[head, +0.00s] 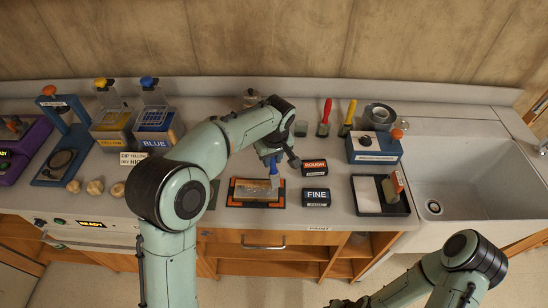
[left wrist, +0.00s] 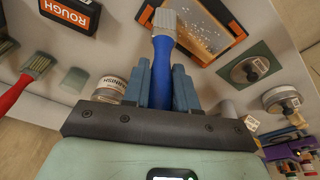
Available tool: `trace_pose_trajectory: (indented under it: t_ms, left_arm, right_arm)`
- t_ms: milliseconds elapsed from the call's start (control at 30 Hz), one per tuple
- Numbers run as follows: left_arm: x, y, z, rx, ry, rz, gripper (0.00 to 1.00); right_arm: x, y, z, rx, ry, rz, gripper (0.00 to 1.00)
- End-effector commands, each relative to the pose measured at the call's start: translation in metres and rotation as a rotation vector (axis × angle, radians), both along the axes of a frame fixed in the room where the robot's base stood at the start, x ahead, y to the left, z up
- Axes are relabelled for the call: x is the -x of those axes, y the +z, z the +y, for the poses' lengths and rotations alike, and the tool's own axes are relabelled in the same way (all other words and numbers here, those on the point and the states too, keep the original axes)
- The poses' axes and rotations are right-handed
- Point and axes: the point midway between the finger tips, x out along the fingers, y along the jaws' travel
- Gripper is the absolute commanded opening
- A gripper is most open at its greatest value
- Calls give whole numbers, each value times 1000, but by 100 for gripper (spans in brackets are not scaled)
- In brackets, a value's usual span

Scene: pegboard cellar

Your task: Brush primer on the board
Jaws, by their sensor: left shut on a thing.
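My left gripper (head: 272,158) is shut on the handle of a blue brush (head: 274,171), with its pale bristles pointing down. The brush also shows in the left wrist view (left wrist: 162,72), between the two fingers (left wrist: 160,88). The board (head: 255,189), brownish with light specks, lies flat in a dark tray with an orange rim. It also shows in the left wrist view (left wrist: 205,22). The bristles are over the board's upper right part; I cannot tell whether they touch it.
ROUGH (head: 314,168) and FINE (head: 317,197) blocks stand close right of the board. A red brush (head: 325,116) and a yellow brush (head: 348,117) stand behind. A black tray (head: 386,211) lies further right, before the sink (head: 452,175). BLUE bin (head: 157,128) is left.

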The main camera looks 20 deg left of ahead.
Motion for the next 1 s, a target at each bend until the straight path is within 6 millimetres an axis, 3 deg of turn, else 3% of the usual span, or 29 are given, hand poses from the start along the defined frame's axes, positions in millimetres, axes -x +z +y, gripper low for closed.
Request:
trace_pose_trajectory:
  t_ms: [767, 1000]
  left_arm:
    - [1, -7, 5, 0, 0, 0, 0]
    - [4, -6, 15, 0, 2, 0, 0]
  right_arm:
    - [6, -5, 0, 0, 0, 7, 43]
    - [8, -7, 0, 0, 0, 10, 43]
